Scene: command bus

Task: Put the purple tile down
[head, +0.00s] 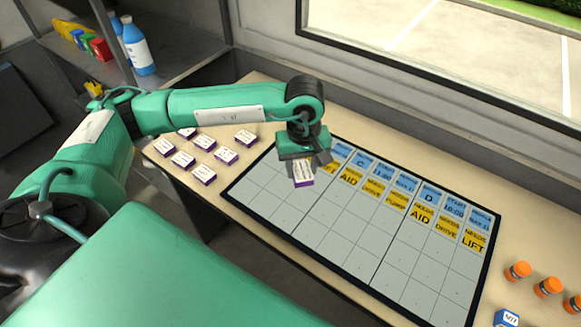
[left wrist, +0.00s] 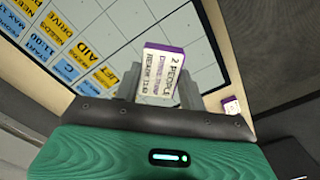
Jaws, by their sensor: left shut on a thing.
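My left gripper (head: 304,162) is shut on a purple tile (head: 303,174) with a white printed label. It holds the tile over the left part of the gridded board (head: 398,290). In the left wrist view the purple tile (left wrist: 163,71) stands between the two fingers, and its label reads "2 PEOPLE" with smaller lines below. The board (left wrist: 128,18) lies beyond it. Whether the tile touches the board cannot be told. My right gripper is not in view.
Several other purple-edged tiles (head: 204,142) lie on the table left of the board. Blue and yellow header cards (head: 351,179) line the board's far rows. A window is behind the table.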

